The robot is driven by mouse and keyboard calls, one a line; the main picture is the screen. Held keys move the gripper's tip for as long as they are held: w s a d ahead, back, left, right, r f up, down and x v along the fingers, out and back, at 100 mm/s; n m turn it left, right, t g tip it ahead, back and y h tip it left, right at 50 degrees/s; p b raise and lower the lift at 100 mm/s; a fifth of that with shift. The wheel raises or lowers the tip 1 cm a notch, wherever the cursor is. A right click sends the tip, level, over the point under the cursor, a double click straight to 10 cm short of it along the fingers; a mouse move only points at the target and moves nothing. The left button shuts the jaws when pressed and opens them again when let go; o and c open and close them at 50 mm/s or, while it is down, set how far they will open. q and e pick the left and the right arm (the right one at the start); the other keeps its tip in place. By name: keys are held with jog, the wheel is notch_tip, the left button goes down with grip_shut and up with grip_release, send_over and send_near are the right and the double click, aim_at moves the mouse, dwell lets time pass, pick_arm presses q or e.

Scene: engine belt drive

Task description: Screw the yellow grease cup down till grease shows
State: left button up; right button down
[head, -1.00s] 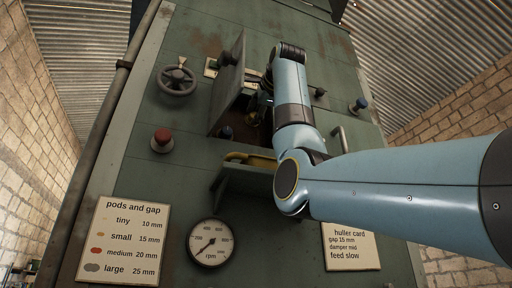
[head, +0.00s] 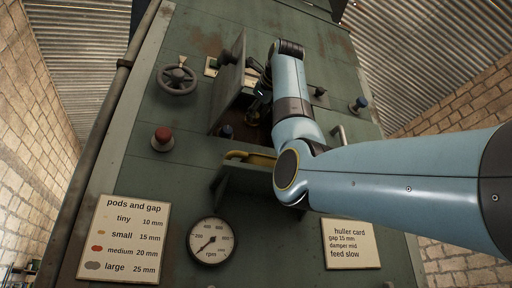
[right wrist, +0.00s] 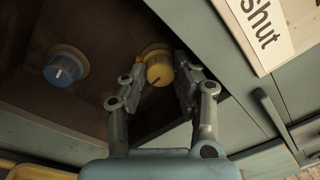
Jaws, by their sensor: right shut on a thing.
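The yellow grease cup (right wrist: 158,72) sits on a tan round base inside the dark recess in the right wrist view. It has a dark mark on its face. The two fingers of my right gripper (right wrist: 164,78) stand on either side of it and are shut on it. In the head view my right gripper (head: 260,98) reaches into the open bay, partly hidden by my own arm, and I cannot make out the cup there. My left gripper is not in view.
A blue knob (right wrist: 64,68) sits left of the cup. The open door (head: 229,85) stands left of the bay. A yellow bar (head: 250,157) runs along a ledge below it. A handwheel (head: 177,80), red button (head: 162,138) and rpm gauge (head: 211,241) are on the green panel.

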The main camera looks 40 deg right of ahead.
jog(key=shift+m, duration=0.3)
jog(key=c, duration=1)
grip_release()
jog(key=v, duration=1.2)
jog(key=shift+d, duration=0.1)
